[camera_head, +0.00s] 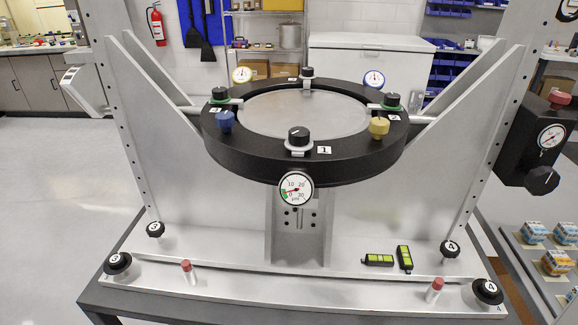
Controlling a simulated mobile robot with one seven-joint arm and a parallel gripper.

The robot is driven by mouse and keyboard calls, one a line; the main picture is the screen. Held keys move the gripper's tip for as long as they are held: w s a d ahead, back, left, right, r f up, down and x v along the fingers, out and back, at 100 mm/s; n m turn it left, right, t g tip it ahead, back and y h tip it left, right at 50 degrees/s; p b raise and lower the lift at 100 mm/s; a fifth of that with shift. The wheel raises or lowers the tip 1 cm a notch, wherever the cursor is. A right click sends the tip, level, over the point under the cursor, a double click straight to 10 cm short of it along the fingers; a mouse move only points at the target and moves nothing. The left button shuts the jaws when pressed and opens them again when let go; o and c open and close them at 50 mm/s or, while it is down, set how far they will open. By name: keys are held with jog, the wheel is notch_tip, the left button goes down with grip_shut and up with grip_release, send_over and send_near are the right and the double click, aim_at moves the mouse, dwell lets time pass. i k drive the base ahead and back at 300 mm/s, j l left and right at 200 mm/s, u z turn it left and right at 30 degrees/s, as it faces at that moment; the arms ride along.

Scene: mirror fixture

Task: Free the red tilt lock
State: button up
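The mirror fixture holds a round grey mirror disc (305,113) in a thick black ring (250,160) between two slanted metal side plates. A red knob (559,98) sits on top of a black block (530,135) at the right edge, above a dial and a black knob. Two upright pegs with red tops, a left one (186,271) and a right one (435,290), stand on the front of the base. No label shows which red part is the tilt lock, and I cannot tell whether any is locked. My gripper is not in view.
The ring carries a blue knob (225,121), a yellow knob (378,127), black knobs and a front dial (296,189). Numbered black knobs stand at the base corners. Two green-marked black levels (378,260) (405,258) lie on the base. Small boxes (557,263) sit lower right.

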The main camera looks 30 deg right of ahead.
aim_at(558, 99)
jog(key=z, duration=1.95)
jog(key=k, duration=0.1)
jog(key=i, duration=0.1)
